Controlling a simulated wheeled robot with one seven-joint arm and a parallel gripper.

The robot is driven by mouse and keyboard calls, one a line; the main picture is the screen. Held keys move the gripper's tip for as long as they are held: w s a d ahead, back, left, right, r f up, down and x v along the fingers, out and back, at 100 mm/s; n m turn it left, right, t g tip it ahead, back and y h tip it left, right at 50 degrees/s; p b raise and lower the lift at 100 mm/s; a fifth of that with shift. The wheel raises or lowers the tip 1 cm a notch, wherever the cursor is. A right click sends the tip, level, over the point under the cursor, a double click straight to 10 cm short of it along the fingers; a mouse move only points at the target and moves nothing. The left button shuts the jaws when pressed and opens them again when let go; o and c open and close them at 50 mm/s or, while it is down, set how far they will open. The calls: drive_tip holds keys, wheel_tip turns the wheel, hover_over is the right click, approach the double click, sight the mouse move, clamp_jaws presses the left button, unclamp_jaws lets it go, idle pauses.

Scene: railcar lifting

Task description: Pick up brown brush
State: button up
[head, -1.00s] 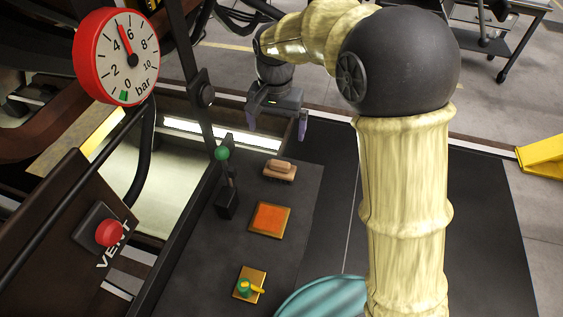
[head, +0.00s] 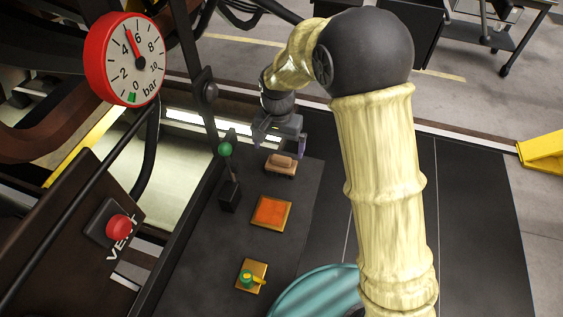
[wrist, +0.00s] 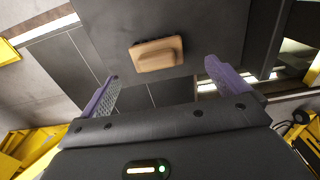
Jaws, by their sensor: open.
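The brown brush (head: 281,164) lies on the dark panel, near its far end, in the head view. In the wrist view the brush (wrist: 156,54) lies beyond the fingertips, between the lines of the two fingers and untouched. My gripper (head: 279,146) is open and empty, just behind and above the brush in the head view. Its two purple fingers also show in the wrist view, where the gripper (wrist: 161,70) has a wide gap.
On the panel (head: 303,190) stand a green-knobbed lever (head: 226,150), an orange square pad (head: 271,211) and a green-and-yellow valve (head: 250,278). A red-rimmed gauge (head: 133,62) and a red VENT button (head: 118,227) are at left. A teal round thing (head: 318,293) is at the front.

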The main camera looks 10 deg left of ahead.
sight(281, 158)
wheel_tip(281, 158, down, 4)
drive_tip(key=shift+r+p, duration=0.2)
drive_tip(key=shift+p, duration=0.2)
drive_tip(key=shift+d, duration=0.1)
drive_tip(key=shift+d+f+p, duration=0.1)
drive_tip(key=shift+f+p, duration=0.3)
drive_tip(key=shift+p, duration=0.1)
drive_tip(key=f+p, duration=0.1)
drive_tip(key=f, duration=0.2)
drive_tip(key=shift+w+d+p, duration=0.2)
drive_tip(key=shift+p, duration=0.2)
drive_tip(key=shift+f, duration=0.65)
drive_tip(key=c, duration=1)
